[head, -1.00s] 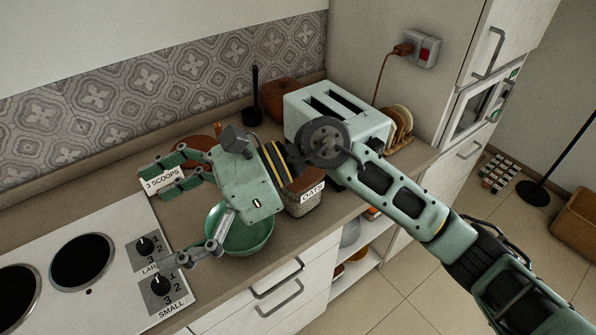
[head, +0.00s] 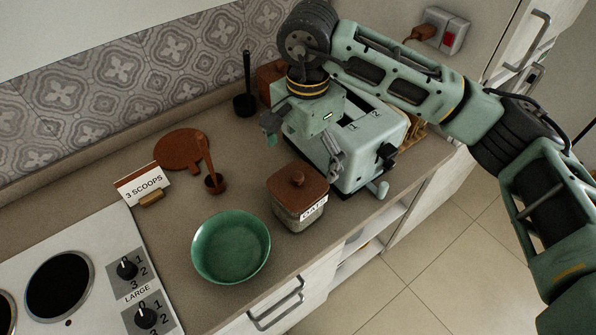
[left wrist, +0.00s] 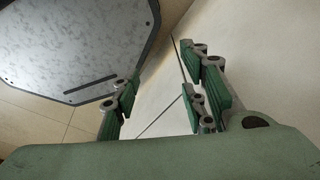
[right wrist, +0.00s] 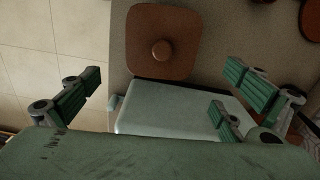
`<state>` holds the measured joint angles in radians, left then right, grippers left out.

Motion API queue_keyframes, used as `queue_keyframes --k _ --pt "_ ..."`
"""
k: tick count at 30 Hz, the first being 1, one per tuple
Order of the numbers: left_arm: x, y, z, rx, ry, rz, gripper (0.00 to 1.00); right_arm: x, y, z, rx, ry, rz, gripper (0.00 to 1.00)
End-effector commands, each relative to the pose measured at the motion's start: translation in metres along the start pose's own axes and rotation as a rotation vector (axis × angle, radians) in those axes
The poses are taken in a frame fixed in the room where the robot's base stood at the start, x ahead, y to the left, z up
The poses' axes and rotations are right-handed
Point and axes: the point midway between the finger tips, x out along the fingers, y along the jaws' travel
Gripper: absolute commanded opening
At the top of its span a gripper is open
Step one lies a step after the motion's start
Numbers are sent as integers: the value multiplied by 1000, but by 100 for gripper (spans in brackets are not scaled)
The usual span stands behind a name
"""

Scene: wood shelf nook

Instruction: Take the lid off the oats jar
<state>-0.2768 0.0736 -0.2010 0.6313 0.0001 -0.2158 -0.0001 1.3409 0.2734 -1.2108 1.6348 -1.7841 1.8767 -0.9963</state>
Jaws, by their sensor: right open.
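The oats jar (head: 287,217) stands on the counter, a clear jar with a white label. Its square brown lid (head: 290,185) with a round knob sits on top. The lid also shows at the top of the right wrist view (right wrist: 150,62), past the fingertips. My right gripper (head: 302,158) is open and empty, pointing down over the toaster's near side, behind and above the jar; it is apart from the lid. My left gripper (left wrist: 157,80) shows only in its wrist view, with its fingers apart and nothing between them.
The pale green toaster (head: 365,150) stands right behind the jar. A green bowl (head: 230,248) is to the jar's left.

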Motion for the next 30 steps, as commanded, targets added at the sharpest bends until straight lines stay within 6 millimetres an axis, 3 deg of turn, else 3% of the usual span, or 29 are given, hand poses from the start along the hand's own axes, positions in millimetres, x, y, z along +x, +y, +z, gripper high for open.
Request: queue_keyframes --k 6,9,14,20,22,30 --pt "-24 1 45 2 -70 1 40 21 -2 1 -1 -4 4 100" --pt "-35 0 53 3 -83 1 40 35 -5 1 0 -4 5 100" --pt "-37 -3 38 2 -62 -2 40 55 -6 1 0 -3 0 100" --pt "-35 -6 6 2 -13 -7 40 59 -6 1 -1 -2 -2 100" --pt "-35 -6 6 2 -13 -6 40 59 -6 1 -1 -2 -2 99" --pt "-36 -2 24 1 -41 -2 40 59 -6 1 0 -2 -2 76"
